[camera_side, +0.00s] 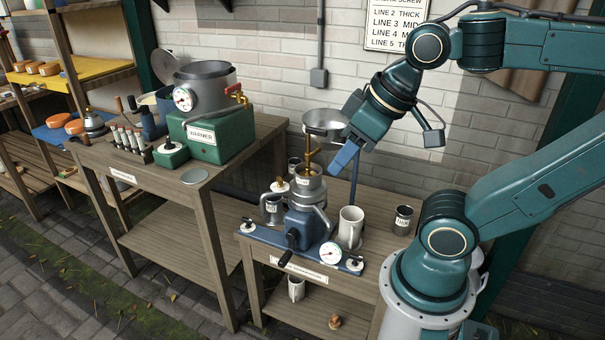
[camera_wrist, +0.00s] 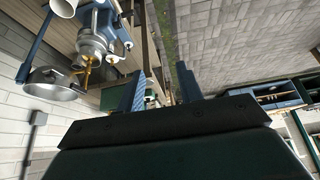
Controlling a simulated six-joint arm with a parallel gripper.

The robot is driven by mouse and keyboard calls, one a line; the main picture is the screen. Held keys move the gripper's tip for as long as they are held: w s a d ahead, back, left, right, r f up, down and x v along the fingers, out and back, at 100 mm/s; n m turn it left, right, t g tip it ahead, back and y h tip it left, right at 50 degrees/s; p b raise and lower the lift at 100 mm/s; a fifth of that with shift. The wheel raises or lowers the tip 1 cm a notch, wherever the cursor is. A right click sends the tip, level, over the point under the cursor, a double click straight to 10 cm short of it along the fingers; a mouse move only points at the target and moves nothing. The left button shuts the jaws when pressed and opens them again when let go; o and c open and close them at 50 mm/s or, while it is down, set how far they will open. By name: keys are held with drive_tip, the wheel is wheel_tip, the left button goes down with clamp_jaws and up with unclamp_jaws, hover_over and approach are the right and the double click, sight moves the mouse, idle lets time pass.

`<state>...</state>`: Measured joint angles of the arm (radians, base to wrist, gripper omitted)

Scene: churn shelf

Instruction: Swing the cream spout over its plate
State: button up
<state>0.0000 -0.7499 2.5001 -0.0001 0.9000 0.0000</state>
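The separator (camera_side: 301,222) stands on the low wooden table, a blue body with a metal top. A wide metal bowl (camera_side: 325,122) sits above it over a brass tap (camera_side: 309,160). Metal spouts show around its top; I cannot tell which is the cream spout. A small grey round plate (camera_side: 195,176) lies on the taller table's front corner; I cannot tell if it is the spout's plate. My gripper (camera_side: 343,158) is in the air right of the bowl and touches nothing visible. In the wrist view its fingers (camera_wrist: 160,90) are apart and empty, with the separator (camera_wrist: 93,40) upper left.
A white can (camera_side: 350,228) and dark labelled tin (camera_side: 402,220) stand right of the separator, a metal cup (camera_side: 271,209) left. A dial gauge (camera_side: 330,253) is at the blue base's front. The taller table holds a green churn machine (camera_side: 212,143). A brick wall (camera_side: 270,50) is behind.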

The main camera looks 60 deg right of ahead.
drive_tip(key=shift+o, duration=0.3)
drive_tip(key=w+d+f+n+g, duration=0.15)
drive_tip(key=w+d, duration=0.25)
drive_tip(key=w, duration=0.5)
drive_tip(key=w+d+f+n+g, duration=0.1)
drive_tip(key=w+d+n, duration=0.25)
drive_tip(key=w, duration=0.65)
drive_tip(key=w+d+f+n+g, duration=0.1)
drive_tip(key=w+d+f+n, duration=0.1)
drive_tip(key=w+d+f, duration=0.3)
drive_tip(key=w+d+f+n+g, duration=0.1)
drive_tip(key=w+d+f, duration=0.5)
drive_tip(key=f, duration=0.4)
drive_tip(key=shift+d+f+n+h, duration=0.4)
drive_tip(key=shift+d, duration=0.4)
drive_tip(key=shift+f+g, duration=0.15)
drive_tip(key=shift+g, duration=0.1)
drive_tip(key=f, duration=1.3)
drive_tip(key=shift+w+d+f, duration=0.2)
drive_tip(key=shift+w+d, duration=0.2)
